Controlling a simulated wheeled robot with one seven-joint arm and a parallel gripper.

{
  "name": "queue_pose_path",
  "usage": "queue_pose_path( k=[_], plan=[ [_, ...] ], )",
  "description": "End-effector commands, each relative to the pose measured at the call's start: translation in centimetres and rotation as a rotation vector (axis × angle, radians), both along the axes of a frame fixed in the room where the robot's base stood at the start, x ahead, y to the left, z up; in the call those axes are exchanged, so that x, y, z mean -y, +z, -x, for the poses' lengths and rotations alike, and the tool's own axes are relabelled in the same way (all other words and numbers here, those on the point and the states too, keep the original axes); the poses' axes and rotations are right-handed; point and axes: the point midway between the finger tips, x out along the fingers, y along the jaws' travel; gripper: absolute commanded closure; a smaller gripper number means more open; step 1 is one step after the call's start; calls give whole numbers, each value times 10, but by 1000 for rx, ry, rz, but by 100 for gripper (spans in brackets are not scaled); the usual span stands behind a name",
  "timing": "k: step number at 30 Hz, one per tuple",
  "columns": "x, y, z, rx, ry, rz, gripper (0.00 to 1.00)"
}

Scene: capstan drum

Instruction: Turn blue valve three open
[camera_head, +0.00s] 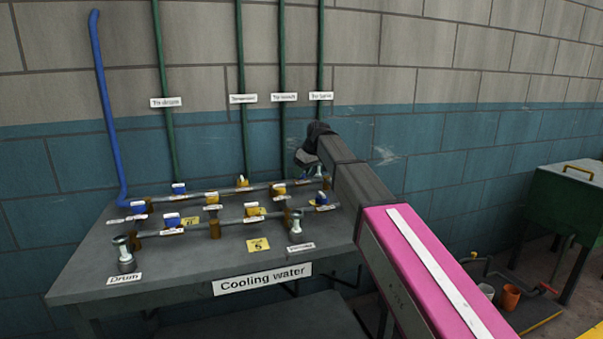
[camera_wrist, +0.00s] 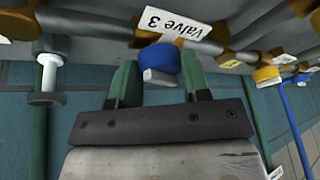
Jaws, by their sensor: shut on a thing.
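Valve three has a round blue knob (camera_wrist: 159,60) with a pale block on it. It sits on a grey pipe beside its white "Valve 3" label (camera_wrist: 172,24), which reads upside down in the wrist view. My gripper (camera_wrist: 158,80) has its two green fingers on either side of the blue knob and is shut on it. In the head view my gripper (camera_head: 309,158) is at the right end of the rear pipe. There it is dark and small, and I cannot make out valve three near it.
The grey bench (camera_head: 205,262) bears two pipe rows with several blue and yellow valves. Just left of my gripper in the wrist view is a pale flanged fitting (camera_wrist: 47,75); to the right is a yellow valve (camera_wrist: 266,75). Green pipes (camera_head: 282,60) climb the wall behind.

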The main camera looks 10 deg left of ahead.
Motion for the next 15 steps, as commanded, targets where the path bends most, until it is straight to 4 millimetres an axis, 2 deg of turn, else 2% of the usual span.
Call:
queue_pose_path(
  k=[6,15],
  plan=[
    [-1,1,-2,-2,169,-2,80],
    [-1,0,-2,-1,318,-1,80]
  ],
)
